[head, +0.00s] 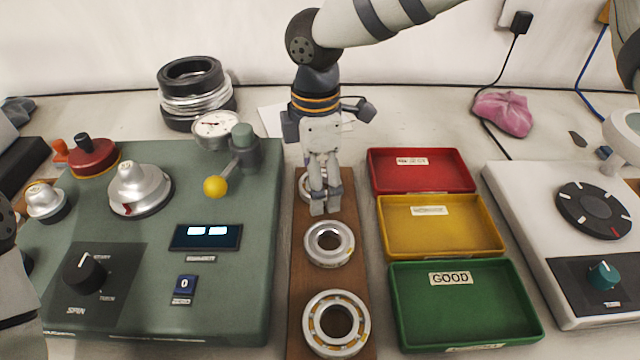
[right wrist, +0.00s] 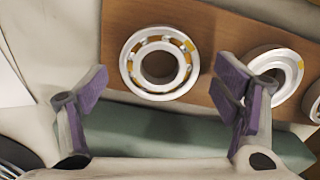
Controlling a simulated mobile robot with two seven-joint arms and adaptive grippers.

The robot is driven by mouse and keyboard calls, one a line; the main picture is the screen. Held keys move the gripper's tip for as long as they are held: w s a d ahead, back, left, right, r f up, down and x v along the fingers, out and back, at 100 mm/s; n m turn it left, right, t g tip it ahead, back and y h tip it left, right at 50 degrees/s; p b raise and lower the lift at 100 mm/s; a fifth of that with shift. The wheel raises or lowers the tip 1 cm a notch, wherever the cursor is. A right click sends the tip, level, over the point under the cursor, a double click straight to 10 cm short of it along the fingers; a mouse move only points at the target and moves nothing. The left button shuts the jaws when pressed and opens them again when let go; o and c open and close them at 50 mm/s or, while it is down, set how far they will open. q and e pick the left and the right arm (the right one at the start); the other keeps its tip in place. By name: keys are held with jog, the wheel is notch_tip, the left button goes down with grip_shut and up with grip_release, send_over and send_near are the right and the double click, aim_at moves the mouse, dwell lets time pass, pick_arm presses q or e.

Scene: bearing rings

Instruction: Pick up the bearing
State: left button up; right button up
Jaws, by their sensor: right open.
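Three metal bearings lie flat in a row on a brown wooden board. The front bearing (head: 336,322) shows its balls, the middle bearing (head: 329,243) is clear of the gripper, and the back bearing (head: 305,186) is partly hidden behind my right gripper (head: 320,206). My right gripper points down over the back of the board. In the right wrist view, its fingers (right wrist: 163,92) are apart and empty. One bearing (right wrist: 160,63) lies between and beyond the fingertips there; another bearing (right wrist: 276,72) is partly hidden by the right finger. My left gripper is not visible.
Red (head: 420,187), yellow (head: 440,245) and green (head: 465,325) trays stand right of the board (head: 362,290). A green test machine (head: 225,285) with a yellow-knobbed lever (head: 216,186) is close on the left. A white device (head: 540,220) stands at right.

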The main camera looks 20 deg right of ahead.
jog(key=shift+r, duration=0.1)
jog(key=c, duration=1.6)
jog(key=shift+o, duration=0.2)
jog(key=shift+w+r, duration=0.1)
jog(key=shift+r, duration=0.3)
jog(key=r, duration=0.3)
jog(key=shift+s+r, duration=0.2)
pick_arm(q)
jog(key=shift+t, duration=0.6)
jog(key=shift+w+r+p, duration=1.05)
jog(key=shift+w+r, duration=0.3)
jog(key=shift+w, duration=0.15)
pick_arm(e)
jog(key=s+a+r, duration=0.3)
jog(key=s+r, duration=1)
jog(key=r, duration=0.3)
jog(key=shift+s+a, duration=0.15)
jog(key=shift+a, duration=0.2)
jog(key=shift+f, duration=0.1)
